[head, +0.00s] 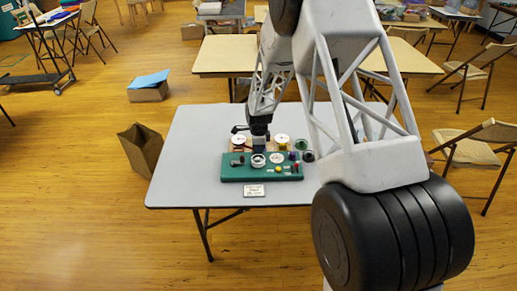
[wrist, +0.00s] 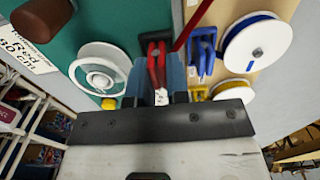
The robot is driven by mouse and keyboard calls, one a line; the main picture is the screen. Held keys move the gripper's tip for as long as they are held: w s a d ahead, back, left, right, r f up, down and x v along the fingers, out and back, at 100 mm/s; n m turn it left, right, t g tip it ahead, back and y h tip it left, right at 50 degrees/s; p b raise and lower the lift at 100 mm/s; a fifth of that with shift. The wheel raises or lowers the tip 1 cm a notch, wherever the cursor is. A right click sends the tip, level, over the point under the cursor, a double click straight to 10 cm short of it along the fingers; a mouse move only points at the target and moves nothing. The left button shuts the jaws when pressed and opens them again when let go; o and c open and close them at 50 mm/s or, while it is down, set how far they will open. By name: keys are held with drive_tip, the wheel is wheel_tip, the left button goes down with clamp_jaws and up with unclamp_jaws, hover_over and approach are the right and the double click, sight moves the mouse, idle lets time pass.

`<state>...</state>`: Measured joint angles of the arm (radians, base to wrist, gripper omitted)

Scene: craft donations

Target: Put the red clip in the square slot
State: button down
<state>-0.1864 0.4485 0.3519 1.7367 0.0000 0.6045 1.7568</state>
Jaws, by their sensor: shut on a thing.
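My gripper (wrist: 158,70) is shut on the red clip (wrist: 153,62), which stands out between the two blue-grey fingers in the wrist view. In the head view my gripper (head: 259,147) is over the back edge of the green board (head: 234,174), near its white round fitting (head: 258,161). The board also shows in the wrist view (wrist: 118,22), with the white fitting (wrist: 100,72) left of the fingers.
Blue clips (wrist: 203,52), yellow clips (wrist: 198,92) and spools, one with blue (wrist: 252,42), lie beside the board on a tan surface. A brown cylinder (wrist: 40,18) is on the board. A white card (head: 255,190) lies in front. The grey table (head: 185,180) is clear at left.

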drive_tip(key=shift+f, duration=0.1)
drive_tip(key=c, duration=1.4)
unclamp_jaws()
wheel_tip(320, 180, up, 12)
drive_tip(key=shift+r, duration=0.1)
